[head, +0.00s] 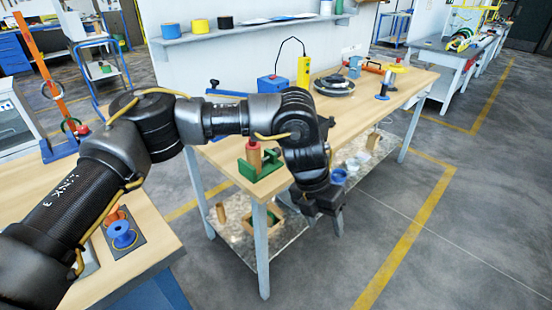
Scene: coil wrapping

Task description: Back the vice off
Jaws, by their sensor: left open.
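The green vice (261,170) sits on the near corner of the long wooden bench. A wooden cylinder (254,155) with a red top stands upright at it. I cannot tell how tightly the jaws close on the cylinder. My left arm reaches across from the left above the bench. My left gripper (322,207) hangs pointing down just past the bench's front edge, to the right of the vice and apart from it. It is open, and no held object shows. My right gripper is not in view.
The long bench (405,85) carries a blue box (271,84), a yellow device (304,70) and a dark round coil (334,84). A lower shelf (238,238) holds small parts. A near-left bench holds blue (121,235) and orange spools. The floor at right is clear.

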